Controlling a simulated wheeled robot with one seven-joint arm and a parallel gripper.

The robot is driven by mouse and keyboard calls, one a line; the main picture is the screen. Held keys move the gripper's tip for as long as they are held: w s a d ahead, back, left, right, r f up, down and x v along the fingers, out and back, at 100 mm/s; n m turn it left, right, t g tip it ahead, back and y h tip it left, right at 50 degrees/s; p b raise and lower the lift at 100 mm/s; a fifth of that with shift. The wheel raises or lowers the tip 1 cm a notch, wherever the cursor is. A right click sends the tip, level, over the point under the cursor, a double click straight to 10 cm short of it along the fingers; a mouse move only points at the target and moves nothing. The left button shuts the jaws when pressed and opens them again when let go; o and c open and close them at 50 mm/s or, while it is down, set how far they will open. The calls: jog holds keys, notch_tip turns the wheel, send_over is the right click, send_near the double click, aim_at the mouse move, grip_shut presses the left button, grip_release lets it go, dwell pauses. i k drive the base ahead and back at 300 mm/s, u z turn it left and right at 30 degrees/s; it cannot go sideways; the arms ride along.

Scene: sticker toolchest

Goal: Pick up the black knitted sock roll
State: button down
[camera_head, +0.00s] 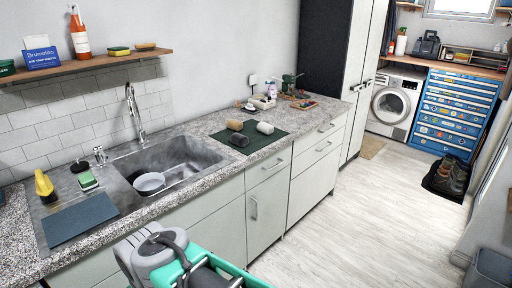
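A dark, rounded roll (239,140), which looks like the black sock roll, lies on a dark green mat (262,142) on the speckled counter, right of the sink. It is at the front left of the mat. A brownish roll (235,125) lies just behind it and a light grey roll (265,128) lies to its right. The knit is too small to make out. My gripper's fingers do not show in this view, and nothing is seen touching the rolls.
The sink (165,165) holds a pale bowl (149,182); its tall faucet (133,110) rises behind. Bottles and a green tool (290,82) stand beyond the mat. A wall shelf (85,66) hangs above. The pale floor (350,220) before the cabinets is clear.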

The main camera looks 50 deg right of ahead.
aim_at(237, 139)
jog(key=z, duration=0.65)
jog(key=i, duration=0.7)
jog(key=z, duration=0.75)
jog(key=i, duration=0.25)
jog(key=u, duration=2.55)
jog(key=k, duration=1.05)
jog(key=z, duration=1.35)
jog(key=i, duration=0.5)
